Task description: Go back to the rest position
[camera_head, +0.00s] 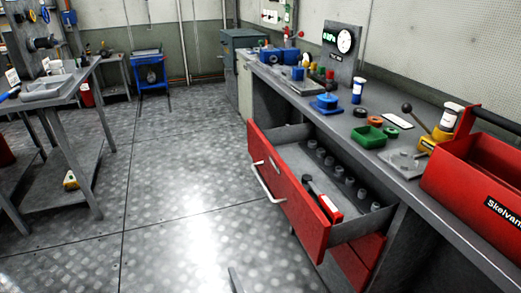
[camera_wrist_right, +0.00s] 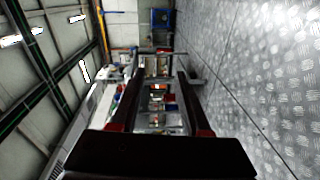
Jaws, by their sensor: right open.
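My right gripper shows in the right wrist view (camera_wrist_right: 161,76), its two dark fingers apart with nothing between them. Beyond the fingers the room shows sideways, with floor to the right. In the head view only a thin grey piece (camera_head: 235,280) shows at the bottom edge; I cannot tell which part it is. My left gripper is in neither view.
A red drawer (camera_head: 290,187) stands pulled out under the grey workbench (camera_head: 340,118), holding a red-and-black tool (camera_head: 323,201) and several grey cylinders. A red toolbox (camera_head: 470,187) sits on the bench at right. A grey table (camera_head: 85,78) stands left. The floor (camera_head: 165,190) between is clear.

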